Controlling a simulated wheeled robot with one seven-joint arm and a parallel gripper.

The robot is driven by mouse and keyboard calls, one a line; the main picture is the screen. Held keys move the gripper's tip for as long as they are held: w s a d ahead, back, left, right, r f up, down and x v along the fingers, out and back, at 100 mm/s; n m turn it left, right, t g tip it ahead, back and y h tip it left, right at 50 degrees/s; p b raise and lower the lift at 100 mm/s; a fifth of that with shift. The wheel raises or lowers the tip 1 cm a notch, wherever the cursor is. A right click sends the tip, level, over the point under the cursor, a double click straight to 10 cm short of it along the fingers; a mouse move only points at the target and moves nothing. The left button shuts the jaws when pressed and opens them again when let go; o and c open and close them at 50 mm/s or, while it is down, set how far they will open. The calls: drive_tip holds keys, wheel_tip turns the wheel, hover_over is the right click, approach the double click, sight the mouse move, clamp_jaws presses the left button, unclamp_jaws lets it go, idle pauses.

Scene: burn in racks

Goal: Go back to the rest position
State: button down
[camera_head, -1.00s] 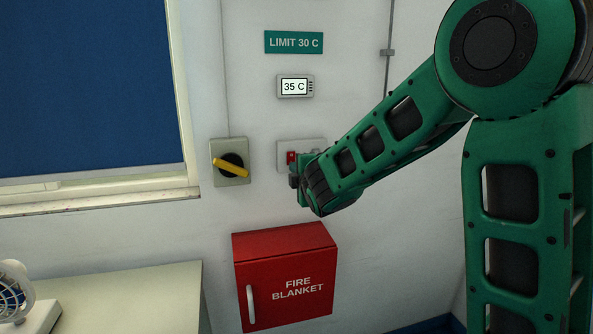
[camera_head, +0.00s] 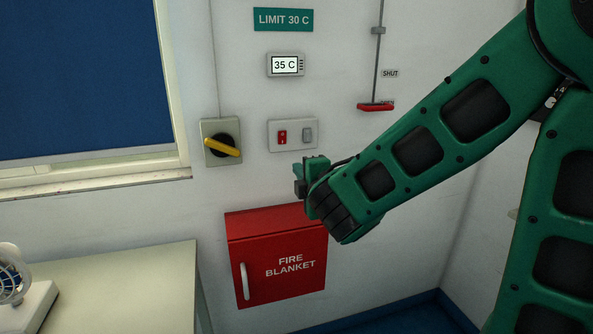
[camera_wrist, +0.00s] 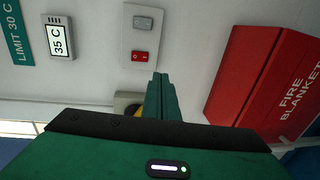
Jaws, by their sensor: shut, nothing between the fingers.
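My gripper (camera_head: 303,172) is in front of the wall, just below the switch plate (camera_head: 270,136) and above the red fire blanket box. In the wrist view my gripper (camera_wrist: 160,84) shows its green fingers together with nothing between them. The plate carries a red switch (camera_head: 282,137) and a grey switch (camera_head: 307,134); the red switch also shows in the wrist view (camera_wrist: 139,57), apart from the fingers. My green arm reaches in from the right.
The fire blanket box (camera_head: 277,262) juts from the wall under my gripper. A yellow-handled rotary switch (camera_head: 222,146), a 35 C display (camera_head: 285,65), a LIMIT 30 C sign (camera_head: 283,19) and a red slide handle (camera_head: 376,107) are on the wall. A table (camera_head: 125,290) with a fan (camera_head: 25,295) stands lower left.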

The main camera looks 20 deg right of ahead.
drive_tip(key=s+d+f+m+g+h, duration=0.2)
drive_tip(key=s+d+f+m+g, duration=0.3)
drive_tip(key=d, duration=0.5)
drive_tip(key=s+d+f+m+g+h, duration=0.3)
drive_tip(key=s+d+m, duration=0.3)
drive_tip(key=d+m, duration=0.25)
drive_tip(key=s+f+m+g+y, duration=0.1)
drive_tip(key=s+m+g, duration=0.3)
drive_tip(key=s, duration=0.9)
drive_tip(key=s+f+m+g+y, duration=0.2)
drive_tip(key=s+m+g+y, duration=0.2)
drive_tip(key=s, duration=0.9)
drive_tip(key=m, duration=0.3)
drive_tip(key=shift+s+d+f+g, duration=0.15)
drive_tip(key=shift+d+f+g, duration=0.05)
drive_tip(key=shift+d+g, duration=0.1)
